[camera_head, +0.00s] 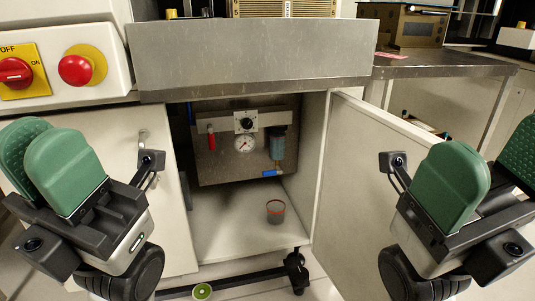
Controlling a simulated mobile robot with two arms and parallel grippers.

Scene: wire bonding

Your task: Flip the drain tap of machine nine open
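The open cabinet under the bench holds a grey panel (221,165) with a round gauge (244,144), a black knob (247,123) and a red lever (211,138). A dark filter bowl (277,143) hangs at the panel's right. A small blue tap handle (271,173) lies roughly level just below the bowl. A small cup with a red rim (275,211) stands on the cabinet floor below it. My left gripper (43,150) is open and empty at the left, outside the cabinet. My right gripper (490,160) is open and empty at the right, also outside.
The cabinet door (364,180) stands open on the right, between the opening and my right gripper. A steel bench front (250,55) overhangs the opening. A red and yellow switch (18,72) and a red stop button (76,70) are upper left.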

